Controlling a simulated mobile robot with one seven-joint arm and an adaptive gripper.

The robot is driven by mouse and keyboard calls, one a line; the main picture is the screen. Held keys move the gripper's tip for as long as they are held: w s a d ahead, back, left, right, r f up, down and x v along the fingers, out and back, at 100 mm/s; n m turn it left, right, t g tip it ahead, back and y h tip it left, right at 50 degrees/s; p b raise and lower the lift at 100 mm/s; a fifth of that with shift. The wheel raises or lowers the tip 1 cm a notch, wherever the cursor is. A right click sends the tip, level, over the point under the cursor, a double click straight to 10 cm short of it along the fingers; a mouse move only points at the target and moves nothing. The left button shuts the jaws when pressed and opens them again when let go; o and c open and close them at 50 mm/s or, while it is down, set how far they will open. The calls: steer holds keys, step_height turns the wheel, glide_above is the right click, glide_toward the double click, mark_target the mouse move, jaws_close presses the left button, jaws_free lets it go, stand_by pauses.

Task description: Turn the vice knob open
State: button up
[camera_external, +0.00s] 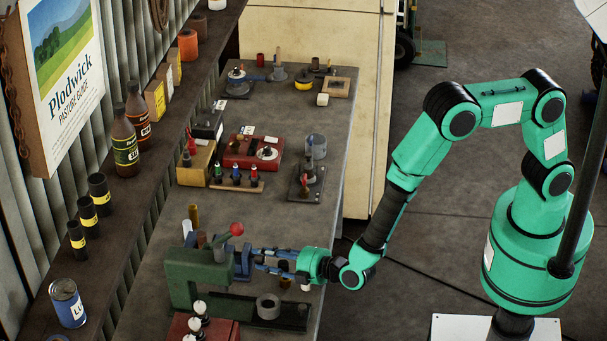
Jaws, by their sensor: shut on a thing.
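The green vice (188,277) stands at the near end of the workbench. My gripper (246,262) comes in level from the right, at the vice's right side. Its dark blue fingers reach the vice just below the red ball. The fingers are closed on a part there, which I take to be the vice knob; the fingers hide the contact, and its turn angle cannot be told.
A red box (203,327) with white-topped knobs is at the near edge. Beyond stand a red panel (243,151), a rack of small bottles (236,183) and a grey cup (316,146).

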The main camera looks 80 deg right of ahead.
steer(key=shift+s+d+f, duration=0.25)
steer(key=shift+s+f, duration=0.2)
steer(key=shift+f, duration=0.25)
steer(key=o, duration=1.1)
steer(key=shift+w+a+r, duration=0.1)
steer(key=shift+w+r, duration=0.05)
steer(key=shift+r, duration=0.1)
steer(key=shift+a+r, duration=0.1)
steer(key=shift+r, duration=0.05)
steer(key=v, duration=1.1)
steer(key=shift+s+a, duration=0.1)
steer(key=shift+s, duration=0.3)
